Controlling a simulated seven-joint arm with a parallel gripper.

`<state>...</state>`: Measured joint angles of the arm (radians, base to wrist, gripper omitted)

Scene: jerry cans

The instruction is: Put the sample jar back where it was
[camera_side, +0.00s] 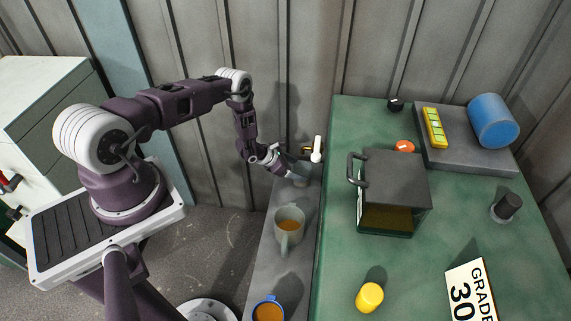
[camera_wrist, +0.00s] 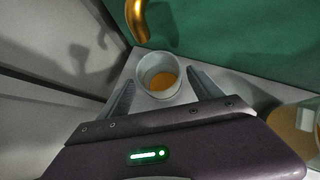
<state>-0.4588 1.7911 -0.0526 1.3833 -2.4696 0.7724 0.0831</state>
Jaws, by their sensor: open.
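The sample jar (camera_wrist: 160,76) is a clear, round, open-topped jar with amber liquid low inside. In the wrist view it stands upright on the narrow grey ledge, below a brass spout. My gripper (camera_wrist: 161,80) is open, with one finger on each side of the jar; I cannot tell whether either finger touches it. In the side view my gripper (camera_side: 292,174) is low at the far end of the ledge (camera_side: 262,262), beside the green table. The jar is mostly hidden there by the gripper.
The tap with a white handle (camera_side: 317,149) is close beside my gripper. A grey mug (camera_side: 289,232) and a blue-rimmed mug (camera_side: 268,312), both with amber liquid, stand nearer on the ledge.

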